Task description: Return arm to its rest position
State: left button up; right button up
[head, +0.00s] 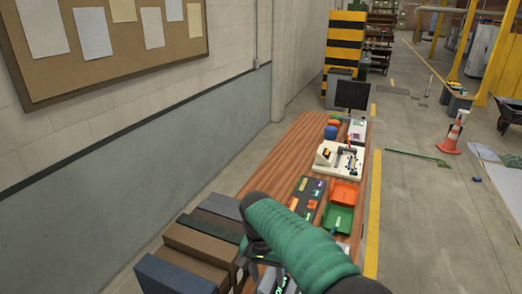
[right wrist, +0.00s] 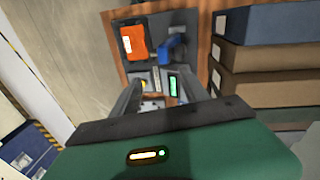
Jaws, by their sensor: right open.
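My right arm, in a green sleeve, crosses the bottom of the head view. Its gripper (head: 255,272) is low over the near end of the wooden table (head: 268,164), partly hidden by the arm. In the right wrist view the two fingers of the right gripper (right wrist: 160,84) stand apart. I see nothing held between them. Beyond the fingers lie an orange item (right wrist: 134,42) with a white label, a blue part (right wrist: 172,50) and a small green piece (right wrist: 173,86) on a dark surface. My left gripper does not show.
Boxes or binders (head: 190,255) stand at the table's near left. A red tray (head: 344,193), a green tray (head: 338,218), a white device (head: 342,158) and a monitor (head: 351,95) line the table. A wall runs along the left. A traffic cone (head: 452,135) stands on the floor at right.

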jog(key=s+d+f+n+t+y+b, duration=0.1)
jog(key=s+d+f, duration=0.15)
jog(key=d, duration=0.35)
jog(key=s+d+f+n, duration=0.1)
jog(key=s+d, duration=0.3)
jog(key=d, duration=0.3)
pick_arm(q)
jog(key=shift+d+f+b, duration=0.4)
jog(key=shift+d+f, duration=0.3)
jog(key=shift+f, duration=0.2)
pick_arm(e)
jog(key=s+d+f+t, duration=0.1)
jog(key=s+d+f, duration=0.1)
jog(key=s, duration=0.4)
jog(key=s+d+f+n, duration=0.1)
jog(key=s+d+f, duration=0.2)
jog(key=s, duration=0.3)
jog(key=shift+d+t, duration=0.4)
jog(key=shift+d, duration=0.5)
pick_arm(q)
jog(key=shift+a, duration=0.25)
pick_arm(e)
jog(key=shift+s+a+r, duration=0.1)
jog(key=shift+s+a, duration=0.05)
jog(key=shift+a, duration=0.05)
